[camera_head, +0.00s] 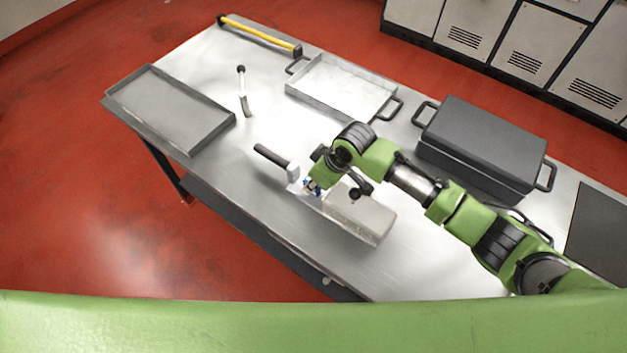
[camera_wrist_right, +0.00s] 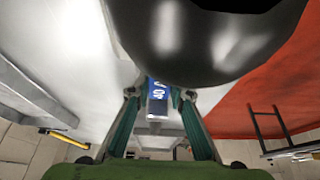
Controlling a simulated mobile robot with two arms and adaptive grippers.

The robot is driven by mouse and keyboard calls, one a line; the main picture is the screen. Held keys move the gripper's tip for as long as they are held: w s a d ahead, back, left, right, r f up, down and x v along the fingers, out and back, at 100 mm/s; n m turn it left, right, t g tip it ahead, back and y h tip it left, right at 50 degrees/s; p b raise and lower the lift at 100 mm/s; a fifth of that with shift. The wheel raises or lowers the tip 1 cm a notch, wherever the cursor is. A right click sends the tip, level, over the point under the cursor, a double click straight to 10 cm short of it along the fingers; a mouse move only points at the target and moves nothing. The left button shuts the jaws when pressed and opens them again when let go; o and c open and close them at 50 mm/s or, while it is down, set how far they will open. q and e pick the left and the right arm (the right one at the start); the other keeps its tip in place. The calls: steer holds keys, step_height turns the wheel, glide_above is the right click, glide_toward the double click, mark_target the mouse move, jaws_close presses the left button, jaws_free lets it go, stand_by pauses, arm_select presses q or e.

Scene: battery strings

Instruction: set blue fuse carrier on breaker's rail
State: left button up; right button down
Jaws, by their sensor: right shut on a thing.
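The blue fuse carrier (camera_wrist_right: 158,90), with white lettering, sits between the fingers of my right gripper (camera_wrist_right: 159,97) in the right wrist view. My right gripper (camera_head: 312,188) is shut on it; in the head view only small blue bits show, low over the table beside a light grey block (camera_head: 366,216). A black ball knob (camera_head: 355,193) shows over this block. A large dark rounded thing (camera_wrist_right: 205,40) fills the top of the wrist view, close to the gripper. I cannot make out the breaker's rail, nor whether the carrier touches it. My left gripper is out of view.
A black-handled piece (camera_head: 272,156) lies left of the gripper. A ball-topped lever (camera_head: 242,90), grey tray (camera_head: 121,97), light handled tray (camera_head: 317,99) and yellow bar (camera_head: 260,36) lie farther off. A dark lidded case (camera_head: 487,140) stands behind my right arm. The table's left-middle is clear.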

steer(key=shift+f, duration=0.2)
steer(key=c, duration=1.8)
jaws_free()
steer(key=v, duration=1.2)
steer(key=shift+s+f, duration=0.1)
